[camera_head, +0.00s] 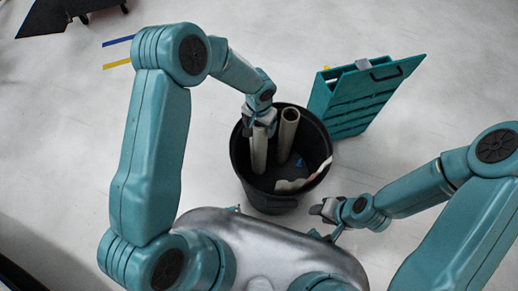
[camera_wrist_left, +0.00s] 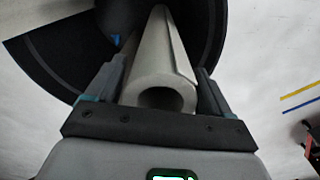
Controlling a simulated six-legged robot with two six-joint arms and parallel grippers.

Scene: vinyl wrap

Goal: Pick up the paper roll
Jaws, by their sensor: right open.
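A pale, hollow paper roll (camera_head: 258,152) stands in a round black bin (camera_head: 241,178). My left gripper (camera_head: 259,122) is at the roll's top end. In the left wrist view the roll (camera_wrist_left: 162,72) lies between the two fingers, its open end towards the camera; I cannot tell whether both fingers touch it. A second pale roll (camera_head: 288,131) stands beside it in the bin, to the right. My right gripper (camera_head: 322,209) is open and empty, outside the bin at its lower right.
A curled pale piece (camera_head: 304,181) lies at the bin's front right, with a small blue item (camera_head: 299,163) near it. A teal slotted rack (camera_head: 358,100) stands right of the bin. Blue and yellow strips (camera_head: 117,63) lie at upper left.

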